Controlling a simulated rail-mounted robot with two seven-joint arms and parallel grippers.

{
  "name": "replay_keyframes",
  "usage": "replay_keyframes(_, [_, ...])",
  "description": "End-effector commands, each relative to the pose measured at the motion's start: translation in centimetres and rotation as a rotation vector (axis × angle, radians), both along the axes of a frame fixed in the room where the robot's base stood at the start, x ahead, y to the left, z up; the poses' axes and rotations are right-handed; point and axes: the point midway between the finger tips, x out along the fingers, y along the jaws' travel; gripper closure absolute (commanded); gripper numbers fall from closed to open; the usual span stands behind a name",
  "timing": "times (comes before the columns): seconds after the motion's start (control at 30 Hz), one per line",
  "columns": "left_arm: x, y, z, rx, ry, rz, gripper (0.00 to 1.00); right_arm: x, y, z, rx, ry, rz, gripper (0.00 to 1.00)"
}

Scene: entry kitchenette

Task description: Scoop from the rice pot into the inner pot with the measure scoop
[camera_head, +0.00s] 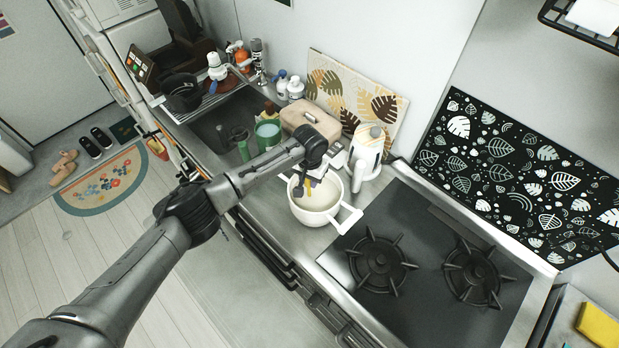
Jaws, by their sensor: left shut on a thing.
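A white two-handled pot (328,214) stands on the steel counter left of the stove, with pale contents; I take it for the rice pot. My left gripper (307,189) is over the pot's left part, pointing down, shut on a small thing. The held thing is mostly hidden by the gripper; I take it for the measure scoop. I cannot tell whether it touches the contents. A black pot (183,97) stands at the far left by the sink; it may be the inner pot, but I cannot tell. My right gripper is not in view.
A two-burner stove (420,265) lies right of the white pot. A white jug (366,155) stands close behind it. A beige box (309,120), a green cup (268,133) and bottles (295,88) crowd the counter beside the sink (226,122). A patterned board (357,95) leans on the wall.

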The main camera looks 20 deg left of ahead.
Motion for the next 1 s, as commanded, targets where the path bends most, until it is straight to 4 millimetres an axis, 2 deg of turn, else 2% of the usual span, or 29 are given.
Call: replay_keyframes(1.0, [0.02, -0.01, 0.08, 0.0, -0.001, 0.0, 0.96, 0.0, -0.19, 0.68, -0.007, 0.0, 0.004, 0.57])
